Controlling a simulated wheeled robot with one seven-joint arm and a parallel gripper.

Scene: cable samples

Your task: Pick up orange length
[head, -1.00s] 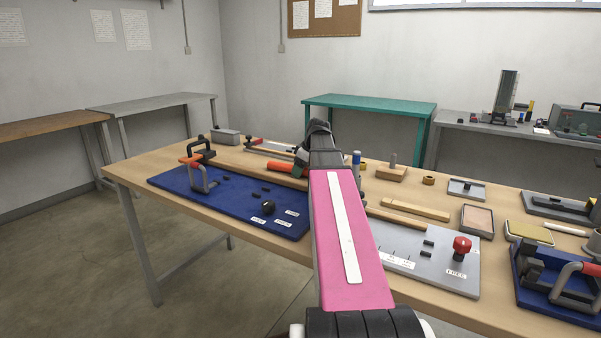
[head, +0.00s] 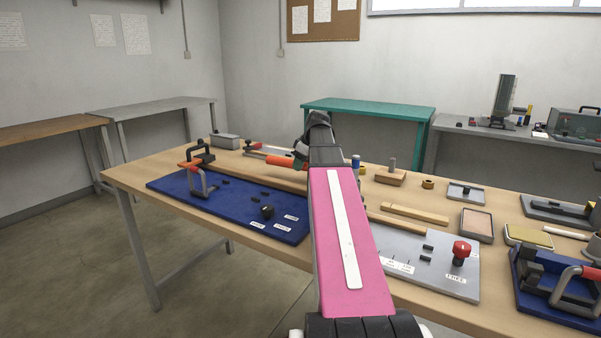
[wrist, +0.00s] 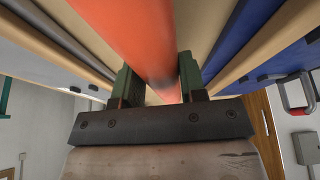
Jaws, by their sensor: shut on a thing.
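The orange length (head: 279,161) shows in the head view as a short orange cylinder sticking out to the left of my gripper (head: 300,156). In the wrist view the orange length (wrist: 135,38) is large, running from the top edge down between the two green fingers. My gripper (wrist: 157,85) is shut on it there. The length appears held above the table, though the gap is hard to judge. My arm hides its right part in the head view.
The wooden table (head: 139,168) carries a blue board (head: 225,206) with a clamp (head: 198,171) on the left. A grey board (head: 425,263) with a red knob (head: 461,250) is on the right. Wooden strips (head: 415,213) and small trays lie behind it.

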